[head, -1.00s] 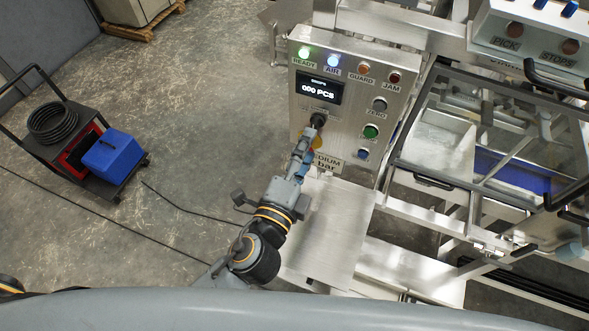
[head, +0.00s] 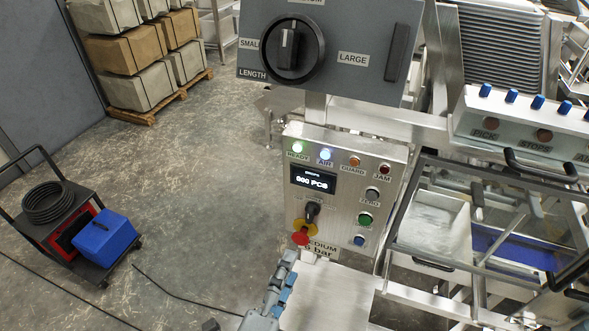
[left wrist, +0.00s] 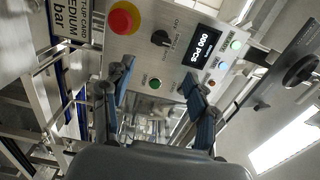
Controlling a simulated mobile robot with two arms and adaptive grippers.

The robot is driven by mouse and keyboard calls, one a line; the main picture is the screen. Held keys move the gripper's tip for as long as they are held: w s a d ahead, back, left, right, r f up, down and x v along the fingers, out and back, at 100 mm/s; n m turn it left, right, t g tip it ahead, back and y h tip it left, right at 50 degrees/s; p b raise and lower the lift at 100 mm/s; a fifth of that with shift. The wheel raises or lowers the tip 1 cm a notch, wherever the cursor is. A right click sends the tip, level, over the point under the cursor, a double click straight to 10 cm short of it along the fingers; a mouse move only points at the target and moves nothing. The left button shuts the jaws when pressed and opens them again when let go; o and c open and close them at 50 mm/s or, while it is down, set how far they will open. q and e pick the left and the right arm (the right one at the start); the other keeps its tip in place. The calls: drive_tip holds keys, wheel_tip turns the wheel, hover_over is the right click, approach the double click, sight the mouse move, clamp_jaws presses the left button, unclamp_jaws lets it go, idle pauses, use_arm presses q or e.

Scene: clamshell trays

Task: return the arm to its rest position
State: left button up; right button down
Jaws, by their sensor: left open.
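My left gripper (head: 283,277) is at the bottom middle of the head view, just below the steel control panel (head: 344,206). Its blue-padded fingers stand apart with nothing between them in the left wrist view (left wrist: 157,85). The panel also fills the upper middle there (left wrist: 150,42). The black rotary switch (head: 312,212) and the red stop button (head: 301,238) on the panel are clear of the fingers. My right gripper is not in view.
A grey box with a large black size dial (head: 290,50) stands above the panel. A guarded machine frame (head: 470,225) is at the right. A cart with a blue box (head: 103,238) stands at the left. Open concrete floor (head: 190,190) lies between.

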use_arm(q)
drive_tip(key=s+a+f+n+g+y, duration=0.1)
drive_tip(key=a+f+n+g+y, duration=0.35)
drive_tip(key=a+f+n, duration=0.35)
drive_tip(key=s+a+f+n+g+y, duration=0.25)
drive_tip(key=a+f+n+g, duration=0.25)
drive_tip(key=a+n, duration=0.4)
drive_tip(key=s+f+n+g+h, duration=0.1)
drive_tip(key=s+f+n+g, duration=0.15)
drive_tip(key=s+g, duration=0.2)
drive_tip(key=s+f+g+b, duration=0.1)
drive_tip(key=s+f+b, duration=0.15)
drive_tip(key=f, duration=1.45)
drive_tip(key=s+f+b, duration=0.2)
drive_tip(key=f+b, duration=0.1)
drive_tip(key=f, duration=1.4)
drive_tip(key=s+a+f+g+b, duration=0.1)
drive_tip(key=s+a+f+b, duration=0.2)
drive_tip(key=s+f, duration=1.2)
wheel_tip(320, 180, down, 4)
drive_tip(key=shift+s+a+r+b, duration=0.15)
drive_tip(key=shift+s+r+b, duration=0.1)
drive_tip(key=shift+b, duration=0.3)
